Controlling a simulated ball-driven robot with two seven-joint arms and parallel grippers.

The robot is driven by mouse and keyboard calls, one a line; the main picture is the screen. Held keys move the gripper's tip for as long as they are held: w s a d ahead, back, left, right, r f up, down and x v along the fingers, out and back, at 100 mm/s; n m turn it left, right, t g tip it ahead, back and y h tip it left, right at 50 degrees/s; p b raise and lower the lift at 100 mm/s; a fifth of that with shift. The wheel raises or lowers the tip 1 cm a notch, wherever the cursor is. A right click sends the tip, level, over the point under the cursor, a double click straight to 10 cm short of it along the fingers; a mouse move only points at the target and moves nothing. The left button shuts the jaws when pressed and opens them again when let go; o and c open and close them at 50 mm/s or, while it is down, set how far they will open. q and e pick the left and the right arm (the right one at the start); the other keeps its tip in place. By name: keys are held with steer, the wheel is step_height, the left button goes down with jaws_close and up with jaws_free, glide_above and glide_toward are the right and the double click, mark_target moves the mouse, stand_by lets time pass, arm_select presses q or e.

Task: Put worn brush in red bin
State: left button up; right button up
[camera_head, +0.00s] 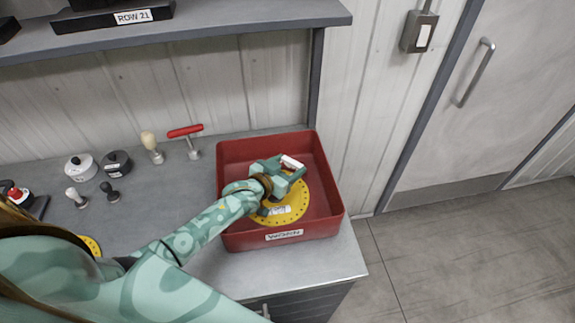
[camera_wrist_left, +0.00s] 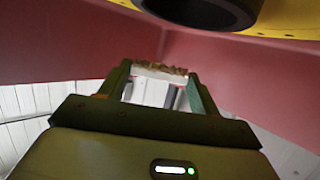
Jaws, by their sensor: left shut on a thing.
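The red bin (camera_head: 333,205), labelled WORN, stands on the right end of the bench. My left gripper (camera_head: 289,168) is over the inside of the bin, shut on the worn brush (camera_head: 292,162). The brush looks like a small white block; in the left wrist view it sits between the fingertips with a brown bristle edge (camera_wrist_left: 160,70). A yellow disc (camera_head: 300,205) with small holes lies in the bin below the gripper. My arm hides part of the disc and bin. My right gripper is not in view.
Left of the bin stand a red-handled tool (camera_head: 186,131), a cream-knobbed tool (camera_head: 149,141), white (camera_head: 81,168) and black (camera_head: 116,163) round containers and two small knobbed pieces. A shelf (camera_head: 200,37) runs above the bench. The floor at the right is clear.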

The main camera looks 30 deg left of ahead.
arm_select(q)
steer(key=shift+f, duration=0.2)
steer(key=o, duration=1)
steer(key=shift+r, duration=0.1)
steer(key=shift+r, duration=0.4)
steer(key=p+v, duration=0.2)
steer(key=v, duration=0.5)
steer(key=shift+s+r, duration=0.2)
steer(key=shift+r, duration=0.1)
